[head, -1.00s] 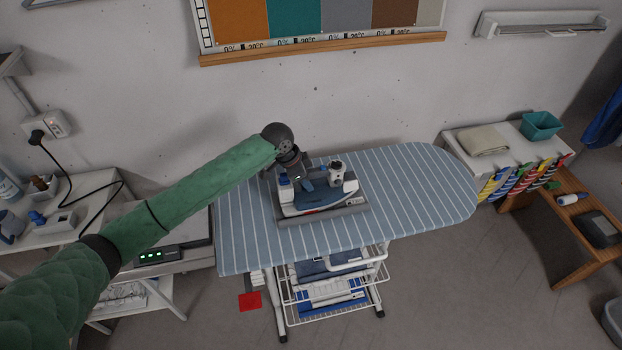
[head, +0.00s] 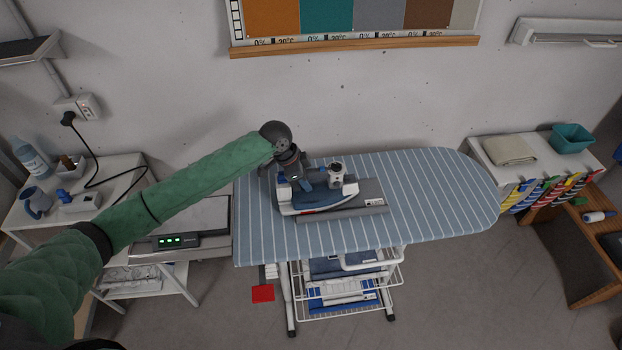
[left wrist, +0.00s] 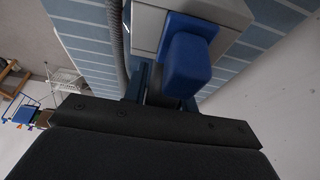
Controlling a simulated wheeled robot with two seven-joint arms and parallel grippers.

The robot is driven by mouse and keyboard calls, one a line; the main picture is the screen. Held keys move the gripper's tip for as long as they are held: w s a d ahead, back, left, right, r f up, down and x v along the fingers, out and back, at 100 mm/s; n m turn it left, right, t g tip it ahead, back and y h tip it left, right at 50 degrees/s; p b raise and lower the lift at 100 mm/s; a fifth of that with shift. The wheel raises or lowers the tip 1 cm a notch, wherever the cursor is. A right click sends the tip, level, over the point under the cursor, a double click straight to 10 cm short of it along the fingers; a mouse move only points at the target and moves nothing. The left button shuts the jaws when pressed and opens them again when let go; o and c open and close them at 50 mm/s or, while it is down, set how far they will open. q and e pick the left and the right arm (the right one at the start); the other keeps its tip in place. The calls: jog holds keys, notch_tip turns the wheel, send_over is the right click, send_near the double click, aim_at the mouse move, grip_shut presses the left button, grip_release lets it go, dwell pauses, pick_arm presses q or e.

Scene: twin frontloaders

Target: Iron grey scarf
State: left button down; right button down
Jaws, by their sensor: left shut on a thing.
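The grey scarf (head: 372,197) lies folded flat on the striped ironing board (head: 440,200). A white and blue iron (head: 305,203) sits over the scarf's left part, covering it; the right part is bare, with a small label near its right end. My left gripper (head: 303,183) is shut on the iron, at its handle as far as I can tell; the fingertips are mostly hidden. In the left wrist view a blue part (left wrist: 187,62) of the iron shows close ahead of the gripper. My right gripper is in neither view.
A device with green lights (head: 172,241) sits below my left arm. A white rack (head: 345,285) is under the board. The board's right half is clear.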

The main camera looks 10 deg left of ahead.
aim_at(277, 181)
pick_arm(q)
jog(key=s+a, duration=0.2)
jog(key=a, duration=0.7)
jog(key=shift+s, duration=0.4)
dwell(0.5)
jog(key=shift+f, duration=0.1)
jog(key=shift+w+r, duration=0.1)
jog(key=shift+r, duration=1.75)
